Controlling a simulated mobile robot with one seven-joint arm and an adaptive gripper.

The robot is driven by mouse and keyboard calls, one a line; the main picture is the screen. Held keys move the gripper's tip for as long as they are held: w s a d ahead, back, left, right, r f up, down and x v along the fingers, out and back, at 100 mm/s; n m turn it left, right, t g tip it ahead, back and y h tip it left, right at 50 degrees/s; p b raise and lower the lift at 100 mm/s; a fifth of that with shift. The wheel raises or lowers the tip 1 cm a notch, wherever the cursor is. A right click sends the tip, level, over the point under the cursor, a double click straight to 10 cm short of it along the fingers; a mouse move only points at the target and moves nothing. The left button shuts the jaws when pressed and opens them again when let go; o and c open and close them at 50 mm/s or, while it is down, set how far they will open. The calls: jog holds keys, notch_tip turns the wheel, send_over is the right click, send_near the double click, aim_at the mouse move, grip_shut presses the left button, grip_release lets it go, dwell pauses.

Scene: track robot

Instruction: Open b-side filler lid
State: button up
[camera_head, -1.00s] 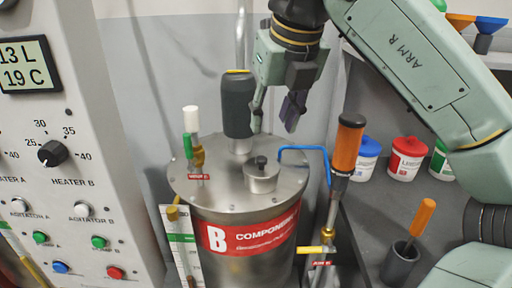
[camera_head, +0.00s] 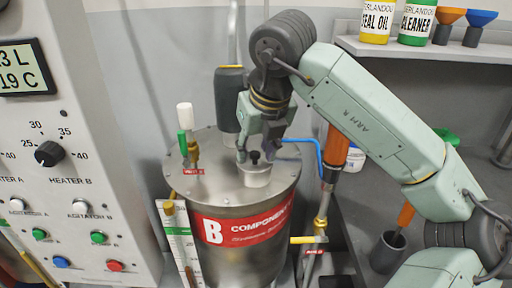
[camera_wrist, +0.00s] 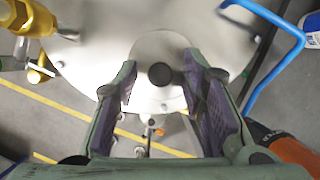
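The B tank (camera_head: 243,228) is a steel drum with a red "B COMPONENT" label. Its filler lid (camera_head: 256,175) is a small round metal cap with a black knob (camera_head: 254,157) on the tank top. My gripper (camera_head: 258,150) is right above the lid, pointing down. In the wrist view my gripper (camera_wrist: 165,100) is open, with its purple-padded fingers apart. The filler lid (camera_wrist: 155,52) and its black knob (camera_wrist: 160,74) show between the fingers. The fingers do not appear to touch the knob.
A dark cylinder (camera_head: 229,100) stands behind the lid. A white-and-green valve (camera_head: 186,130) is at the left of the tank top. A blue pipe (camera_head: 312,143) and an orange-handled tool (camera_head: 333,155) are close on the right. The control panel (camera_head: 65,160) stands left.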

grip_shut()
dwell(0.7)
